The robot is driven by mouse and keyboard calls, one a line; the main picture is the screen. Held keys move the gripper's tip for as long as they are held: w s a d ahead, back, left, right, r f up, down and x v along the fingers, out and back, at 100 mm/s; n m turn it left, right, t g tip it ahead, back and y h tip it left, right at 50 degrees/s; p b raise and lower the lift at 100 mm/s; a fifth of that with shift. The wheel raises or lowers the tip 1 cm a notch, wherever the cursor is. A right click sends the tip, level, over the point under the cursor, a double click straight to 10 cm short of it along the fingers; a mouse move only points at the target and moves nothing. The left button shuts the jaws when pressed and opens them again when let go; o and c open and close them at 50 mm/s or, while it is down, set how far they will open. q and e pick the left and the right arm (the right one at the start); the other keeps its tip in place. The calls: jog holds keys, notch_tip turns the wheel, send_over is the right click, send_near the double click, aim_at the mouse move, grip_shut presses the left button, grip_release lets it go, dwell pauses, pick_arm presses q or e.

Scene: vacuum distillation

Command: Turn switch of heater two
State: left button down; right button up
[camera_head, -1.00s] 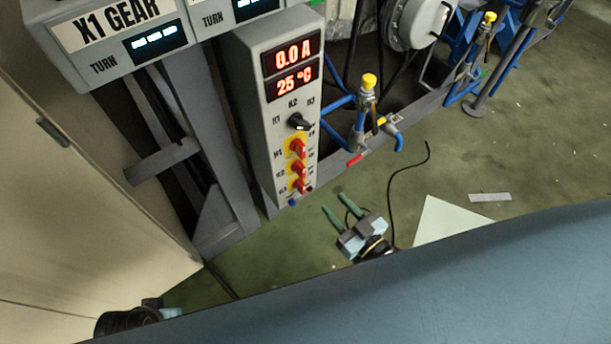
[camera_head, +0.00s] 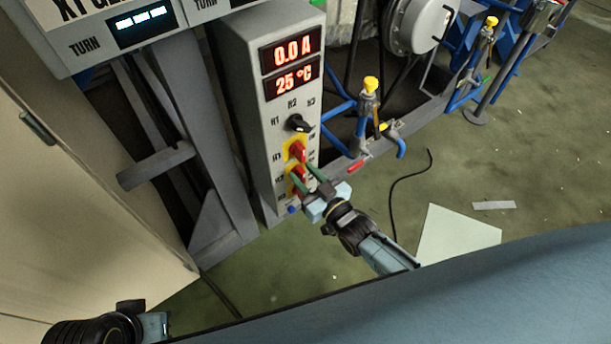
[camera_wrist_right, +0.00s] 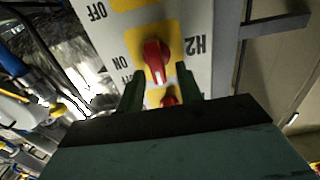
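The grey control box (camera_head: 266,120) has a lit display reading 0.0 A and 25 °C, a black selector knob (camera_head: 299,123) and red switches on yellow plates. The upper red switch (camera_head: 298,151) is clear in the head view; a lower one is partly covered by my right gripper. My right gripper (camera_head: 302,175) is at the lower switches, its two green fingers spread. In the right wrist view, a red switch (camera_wrist_right: 156,59) on a yellow plate beside the label H2 lies just ahead, between the fingers' lines. Contact cannot be told.
A gear unit (camera_head: 120,35) stands left of the box, with a beige cabinet (camera_head: 80,210) nearer. Blue piping and a yellow-capped valve (camera_head: 370,88) are right of the box. A black cable (camera_head: 393,195) and a pale sheet (camera_head: 455,235) lie on the floor.

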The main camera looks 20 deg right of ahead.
grip_shut()
